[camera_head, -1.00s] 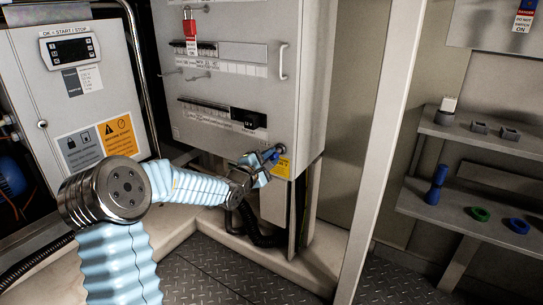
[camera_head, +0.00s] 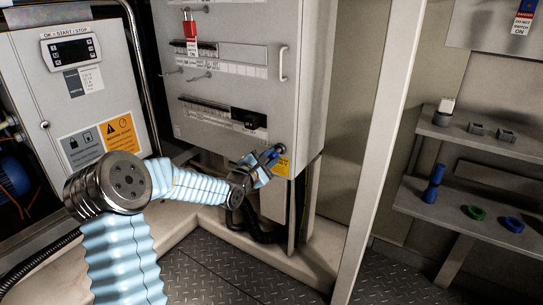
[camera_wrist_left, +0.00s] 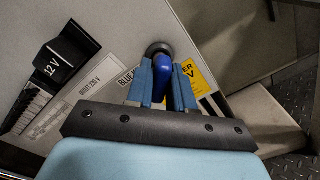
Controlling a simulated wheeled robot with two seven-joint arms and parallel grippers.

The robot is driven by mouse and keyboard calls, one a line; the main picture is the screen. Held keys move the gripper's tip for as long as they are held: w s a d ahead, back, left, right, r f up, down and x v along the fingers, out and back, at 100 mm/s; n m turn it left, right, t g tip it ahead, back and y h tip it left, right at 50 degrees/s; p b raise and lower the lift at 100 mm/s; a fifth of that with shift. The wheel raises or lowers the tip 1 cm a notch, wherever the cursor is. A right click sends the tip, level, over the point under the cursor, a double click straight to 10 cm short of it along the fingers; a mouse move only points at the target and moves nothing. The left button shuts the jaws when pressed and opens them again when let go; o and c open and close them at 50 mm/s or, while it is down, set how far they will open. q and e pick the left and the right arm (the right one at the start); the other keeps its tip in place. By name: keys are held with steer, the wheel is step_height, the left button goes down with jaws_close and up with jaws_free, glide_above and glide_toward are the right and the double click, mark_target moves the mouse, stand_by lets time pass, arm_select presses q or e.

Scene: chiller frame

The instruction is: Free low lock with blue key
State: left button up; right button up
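The blue key (camera_wrist_left: 176,67) has its tip at the low lock (camera_wrist_left: 159,49), a dark round fitting near the cabinet's lower edge. In the head view the low lock (camera_head: 279,149) and the blue key (camera_head: 271,156) are small and partly covered by my gripper. My left gripper (camera_head: 266,165) is at the lock, and its light blue fingers stand on both sides of the key in the left wrist view (camera_wrist_left: 166,82). It appears shut on the key. How deep the key sits is hidden. My right gripper is out of view.
A grey cabinet (camera_head: 230,85) carries a red padlock (camera_head: 190,28) high up and a yellow label (camera_head: 283,166) beside the low lock. A pale post (camera_head: 375,150) stands to the right. Shelves (camera_head: 470,232) at the right hold a blue object (camera_head: 434,184) and green and blue rings.

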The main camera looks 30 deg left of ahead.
arm_select(q)
steer(key=shift+n+p, duration=0.9)
steer(key=shift+p, duration=0.05)
steer(key=shift+n, duration=0.5)
steer(key=shift+a+n, duration=0.1)
steer(key=shift+n, duration=3)
steer(key=o, duration=1)
